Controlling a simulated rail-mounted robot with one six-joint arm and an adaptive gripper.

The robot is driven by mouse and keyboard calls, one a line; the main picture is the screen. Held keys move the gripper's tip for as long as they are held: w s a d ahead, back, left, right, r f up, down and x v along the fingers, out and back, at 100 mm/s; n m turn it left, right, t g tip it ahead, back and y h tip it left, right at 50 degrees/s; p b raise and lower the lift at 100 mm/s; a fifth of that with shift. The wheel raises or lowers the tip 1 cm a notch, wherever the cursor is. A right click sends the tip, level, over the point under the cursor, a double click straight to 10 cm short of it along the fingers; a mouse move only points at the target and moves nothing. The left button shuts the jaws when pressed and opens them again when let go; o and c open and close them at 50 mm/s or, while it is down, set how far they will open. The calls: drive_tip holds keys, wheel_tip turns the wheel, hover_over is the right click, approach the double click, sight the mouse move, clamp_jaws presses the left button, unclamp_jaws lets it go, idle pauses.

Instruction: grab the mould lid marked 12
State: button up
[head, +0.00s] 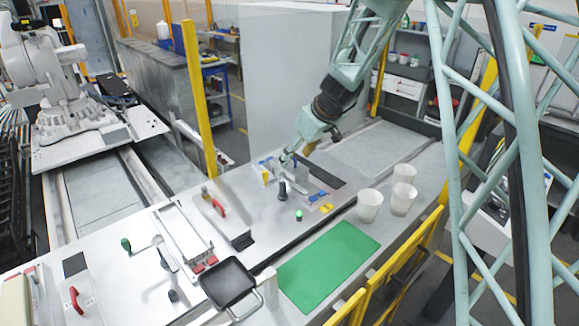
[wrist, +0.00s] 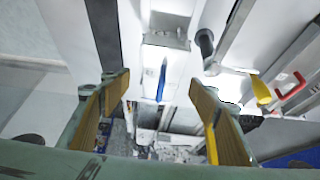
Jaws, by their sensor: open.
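No marking 12 can be read in either view, so I cannot tell which part is the lid. A flat plate with a red handle (head: 75,299) and small pale labels lies at the front left of the bench. Another red handle (head: 218,207) is on a narrow fixture near the bench's middle; a red handle (wrist: 292,86) also shows at the right of the wrist view. My gripper (head: 288,160) is over the far part of the bench, away from both handles. In the wrist view its fingers (wrist: 162,82) are apart, with a blue-tipped part (wrist: 161,80) seen between them.
A green mat (head: 328,265), a black pan (head: 230,284) and white cups (head: 369,205) occupy the near and right side. A black upright knob (head: 282,190) and small blue and yellow pieces (head: 326,208) stand near my gripper. A yellow post (head: 199,95) rises behind the bench.

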sight(293, 159)
drive_tip(key=shift+x, duration=2.15)
drive_tip(key=shift+s+a, duration=0.1)
drive_tip(key=shift+a, duration=0.05)
drive_tip(key=shift+c, duration=0.2)
drive_tip(key=c, duration=1.1)
